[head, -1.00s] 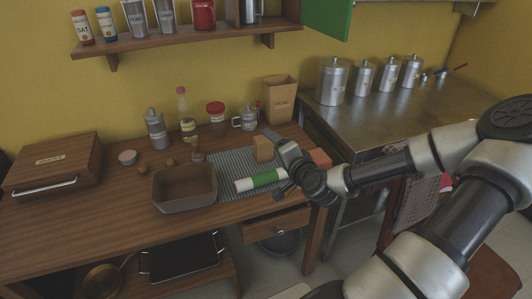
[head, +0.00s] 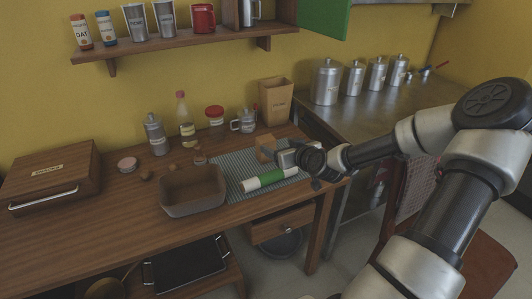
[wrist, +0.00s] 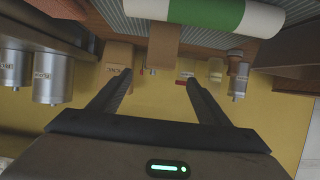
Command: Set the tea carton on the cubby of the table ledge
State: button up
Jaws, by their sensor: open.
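A small tan carton (head: 265,148), probably the tea carton, stands on the grey ribbed mat (head: 232,160) on the wooden table; no label is readable. In the wrist view, which looks upside down, the tan carton (wrist: 163,46) is ahead of the fingers, roughly between their lines. My gripper (head: 280,155) is open and low over the mat, just right of the carton. Its two fingers (wrist: 157,80) show apart with nothing held. A wooden cubby (head: 282,12) is at the right end of the wall ledge (head: 190,42), with a metal vessel in it.
A green-and-white cylinder (head: 265,180) lies on the mat in front of the carton. A brown bin (head: 193,192) stands left. A paper bag (head: 276,102), mug (head: 243,121) and jars stand behind. Canisters and a red pot (head: 202,16) occupy the ledge.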

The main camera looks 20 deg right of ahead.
aim_at(269, 142)
jog(key=x, duration=0.4)
jog(key=shift+w+b, duration=0.2)
jog(key=shift+b, duration=0.15)
jog(key=b+x, duration=0.1)
jog(key=x, duration=0.4)
jog(key=shift+a+f, duration=0.1)
jog(key=shift+f, duration=0.1)
jog(key=c, duration=1.2)
